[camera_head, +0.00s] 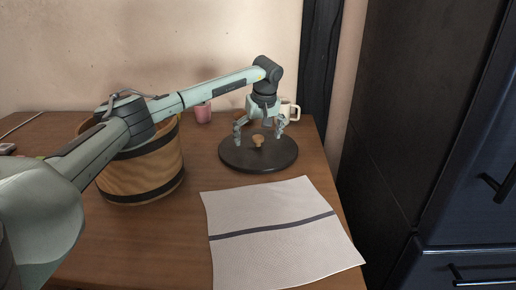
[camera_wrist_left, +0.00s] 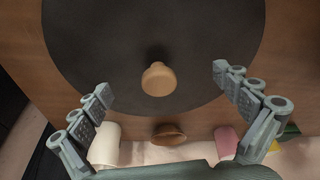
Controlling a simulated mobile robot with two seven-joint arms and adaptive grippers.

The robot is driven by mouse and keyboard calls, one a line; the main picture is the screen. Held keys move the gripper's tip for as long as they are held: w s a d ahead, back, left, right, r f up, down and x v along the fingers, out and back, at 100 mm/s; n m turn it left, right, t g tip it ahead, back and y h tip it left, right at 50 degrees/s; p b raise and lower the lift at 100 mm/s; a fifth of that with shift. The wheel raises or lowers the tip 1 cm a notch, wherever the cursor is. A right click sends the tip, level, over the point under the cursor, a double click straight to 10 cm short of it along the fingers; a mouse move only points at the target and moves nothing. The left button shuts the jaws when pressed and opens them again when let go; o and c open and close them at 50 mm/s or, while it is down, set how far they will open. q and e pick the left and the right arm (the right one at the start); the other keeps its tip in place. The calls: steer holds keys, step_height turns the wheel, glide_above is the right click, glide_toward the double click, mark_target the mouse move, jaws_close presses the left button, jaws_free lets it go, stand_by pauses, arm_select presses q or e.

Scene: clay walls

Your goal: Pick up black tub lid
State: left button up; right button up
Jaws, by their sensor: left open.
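The black tub lid (camera_head: 276,160) lies flat on the table, a round dark disc with a small wooden knob (camera_head: 258,140) at its middle. My left gripper (camera_head: 260,139) is directly above the lid, pointing down, its fingers spread on either side of the knob. In the left wrist view the dark lid (camera_wrist_left: 110,50) fills the upper part, and the knob (camera_wrist_left: 158,80) shows between the open fingertips (camera_wrist_left: 163,84), touching neither. My right gripper does not show.
A wooden tub (camera_head: 150,172) with dark bands stands left, under my left arm. A white cloth (camera_head: 270,262) with a dark stripe lies in front. A pink cup (camera_head: 203,112) and a cream mug (camera_head: 291,110) stand behind. Dark cabinets (camera_head: 430,130) rise at right.

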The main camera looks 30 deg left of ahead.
arm_select(q)
jaws_close()
stand_by(0.8)
